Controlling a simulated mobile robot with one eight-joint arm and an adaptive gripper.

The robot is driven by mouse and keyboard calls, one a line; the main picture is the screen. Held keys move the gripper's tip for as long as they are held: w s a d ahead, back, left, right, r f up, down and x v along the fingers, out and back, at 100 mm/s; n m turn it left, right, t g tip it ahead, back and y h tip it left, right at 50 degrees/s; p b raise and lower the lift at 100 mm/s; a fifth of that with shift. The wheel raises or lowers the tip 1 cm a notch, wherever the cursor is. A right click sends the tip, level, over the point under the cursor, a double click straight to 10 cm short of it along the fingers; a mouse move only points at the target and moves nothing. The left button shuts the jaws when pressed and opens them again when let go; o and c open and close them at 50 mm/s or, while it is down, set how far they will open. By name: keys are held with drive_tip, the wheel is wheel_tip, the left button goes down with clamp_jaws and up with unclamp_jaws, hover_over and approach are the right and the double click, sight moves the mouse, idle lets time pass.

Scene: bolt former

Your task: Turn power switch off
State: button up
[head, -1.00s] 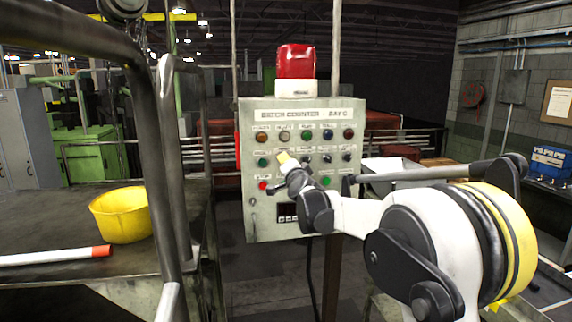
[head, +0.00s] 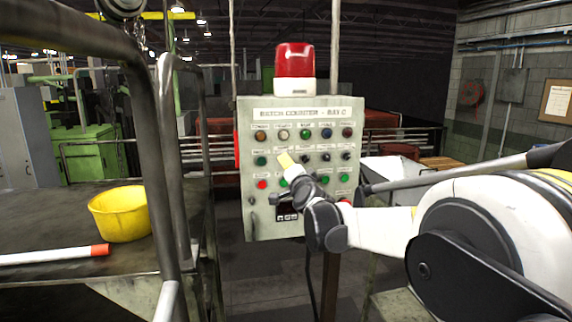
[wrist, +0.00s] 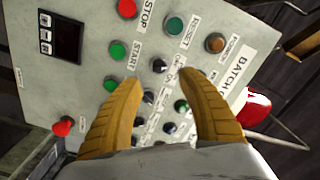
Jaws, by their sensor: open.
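The grey control box (head: 258,215) stands upright in the middle of the head view, its panel full of buttons and black switches. Which one is the power switch cannot be told from the labels. My gripper (head: 286,160) is in front of the panel's left middle, its yellow fingertips covering part of the second row. In the wrist view the panel is turned sideways and my gripper (wrist: 165,85) is open and empty. A black switch (wrist: 160,65) shows between and beyond the fingertips, another (wrist: 148,97) beside it. Contact cannot be told. A red knob (wrist: 62,127) sits near the panel's edge.
A red beacon (head: 295,62) tops the box. A yellow bucket (head: 120,214) and a white rod with an orange end (head: 60,256) lie on the left bench. A thick dark rail (head: 165,150) stands left of the box. Dark floor lies below.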

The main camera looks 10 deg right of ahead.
drive_tip(key=s, duration=0.5)
drive_tip(key=shift+s, duration=0.1)
drive_tip(key=s+f+n+g+b, duration=1.1)
drive_tip(key=s+f+b, duration=0.7)
drive_tip(key=s+f, duration=2.1)
drive_tip(key=s, duration=0.3)
drive_tip(key=shift+f+n+b, duration=0.15)
drive_tip(key=shift+n+b, duration=0.2)
drive_tip(key=shift+n, duration=0.05)
drive_tip(key=shift+d, duration=0.1)
drive_tip(key=shift+c, duration=0.4)
